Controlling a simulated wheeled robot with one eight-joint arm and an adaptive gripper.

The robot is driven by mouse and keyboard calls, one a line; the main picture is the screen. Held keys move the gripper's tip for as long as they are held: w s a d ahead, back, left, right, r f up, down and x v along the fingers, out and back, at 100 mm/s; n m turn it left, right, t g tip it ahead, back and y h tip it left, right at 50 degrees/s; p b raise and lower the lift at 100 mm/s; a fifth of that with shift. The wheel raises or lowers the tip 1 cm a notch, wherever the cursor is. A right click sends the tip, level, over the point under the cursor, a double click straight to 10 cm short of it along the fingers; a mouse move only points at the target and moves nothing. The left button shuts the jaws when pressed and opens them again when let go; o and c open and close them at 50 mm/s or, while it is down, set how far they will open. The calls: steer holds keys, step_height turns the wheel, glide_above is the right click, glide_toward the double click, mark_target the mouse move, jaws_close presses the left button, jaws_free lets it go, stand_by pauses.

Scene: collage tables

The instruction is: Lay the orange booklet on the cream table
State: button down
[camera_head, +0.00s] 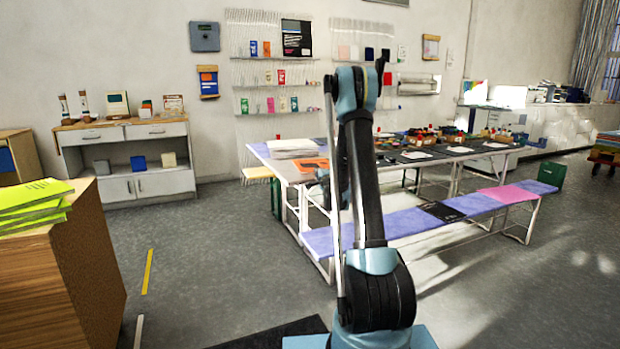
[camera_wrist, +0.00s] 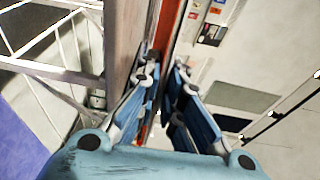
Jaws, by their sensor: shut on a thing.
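In the wrist view, my gripper (camera_wrist: 163,88) is shut on a thin reddish-orange edge (camera_wrist: 168,32), which I take to be the orange booklet seen edge-on. In the head view, an orange sheet with dark marks (camera_head: 310,164) shows just left of my arm, over the near end of the long pale table (camera_head: 288,174). I cannot tell whether it touches the tabletop. My arm hides most of the gripper there.
A white paper stack (camera_head: 292,148) sits on the table's near left part. Dark sheets and several small items cover the top farther right. A bench with a purple cover (camera_head: 405,226) runs along the near side. A wooden cabinet (camera_head: 60,270) with green booklets (camera_head: 35,204) stands left.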

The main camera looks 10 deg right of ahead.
mark_target(314, 166)
steer(key=w+r+y, duration=0.1)
steer(key=w, duration=0.1)
steer(key=w+r+n+y, duration=0.1)
steer(key=w, duration=0.1)
steer(key=w+r+n+y, duration=0.1)
steer(key=w, duration=0.1)
steer(key=shift+d+r+y, duration=0.3)
steer(key=shift+d, duration=0.1)
steer(key=shift+f, duration=0.2)
step_height(314, 166, down, 9)
steer(key=shift+f, duration=0.15)
steer(key=c, duration=1.8)
jaws_free()
steer(key=shift+o, duration=0.2)
